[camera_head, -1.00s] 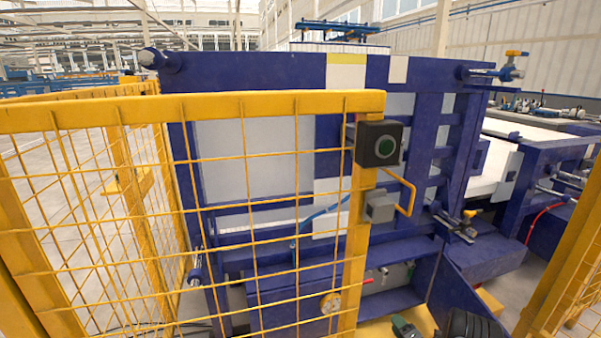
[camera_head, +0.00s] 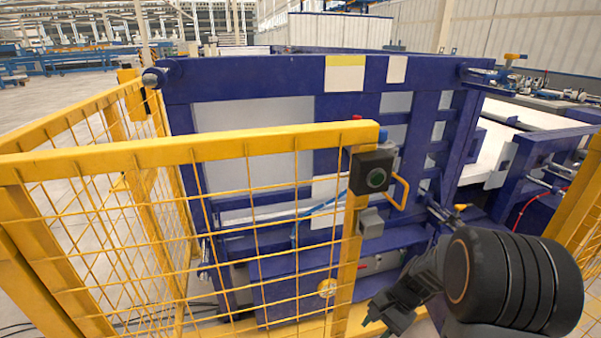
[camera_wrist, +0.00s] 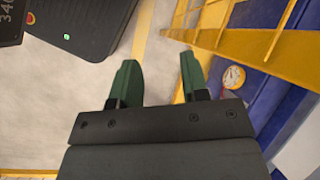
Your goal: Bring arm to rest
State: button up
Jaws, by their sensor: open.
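My gripper (camera_head: 376,322) shows at the bottom of the head view, low in front of the yellow fence, with my dark arm joint to its right. In the wrist view my gripper (camera_wrist: 162,80) has its two green fingers apart. Nothing is between them but bare floor (camera_wrist: 158,60). The jaws are open and empty. No pipe shows in either view.
In the wrist view the yellow fence (camera_wrist: 255,40) is close at the right.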

jog(key=s+a+r+n+t+h+p, duration=0.1)
jog(key=s+r+n+h+p, duration=0.1)
jog(key=r, duration=0.7)
jog(key=s+r+n+t+h+p, duration=0.1)
jog(key=r+n+p, duration=0.3)
jog(key=r, duration=0.6)
jog(key=s+a+r+n+t+h+p, duration=0.1)
jog(key=s+r+n+t+h+p, duration=0.1)
jog(key=r, duration=0.8)
jog(key=s+n+t+p, duration=0.1)
jog(key=s+p, duration=0.1)
jog(key=p, duration=0.1)
jog(key=shift+a+n+h+p, duration=0.3)
jog(key=shift+p, duration=0.05)
jog(key=shift+c, duration=0.2)
